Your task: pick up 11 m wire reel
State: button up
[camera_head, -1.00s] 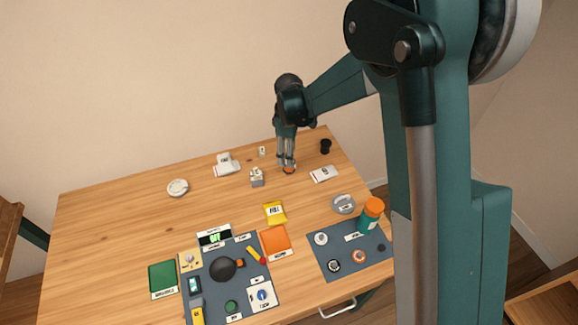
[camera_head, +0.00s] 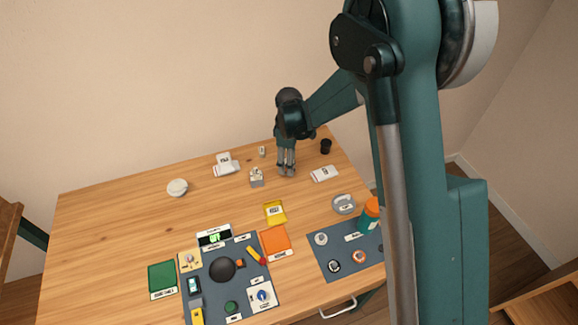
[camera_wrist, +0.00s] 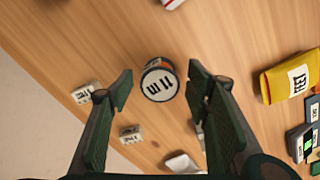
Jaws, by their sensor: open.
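The 11 m wire reel (camera_wrist: 158,84) shows in the wrist view as a short round drum with a white top marked "11 m" and a dark and orange side. It lies on the wooden table. My gripper (camera_wrist: 160,86) is open, with one finger to each side of the reel in that view and visible gaps between. I cannot tell the fingertips' exact height over the table. In the head view my gripper (camera_head: 286,172) points down near the table's back edge, and the reel is hidden behind its fingers.
Near the gripper are a small metallic block (camera_head: 257,179), a white labelled box (camera_head: 324,174) and a black cup (camera_head: 325,146). A yellow packet (camera_head: 275,213) lies nearer the front. Two grey mats with several items fill the front. The left table area is mostly clear.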

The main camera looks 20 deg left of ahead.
jog(key=shift+c, duration=0.7)
jog(key=c, duration=0.9)
jog(key=shift+r, duration=0.1)
jog(key=shift+r+p, duration=0.35)
jog(key=shift+r, duration=4.55)
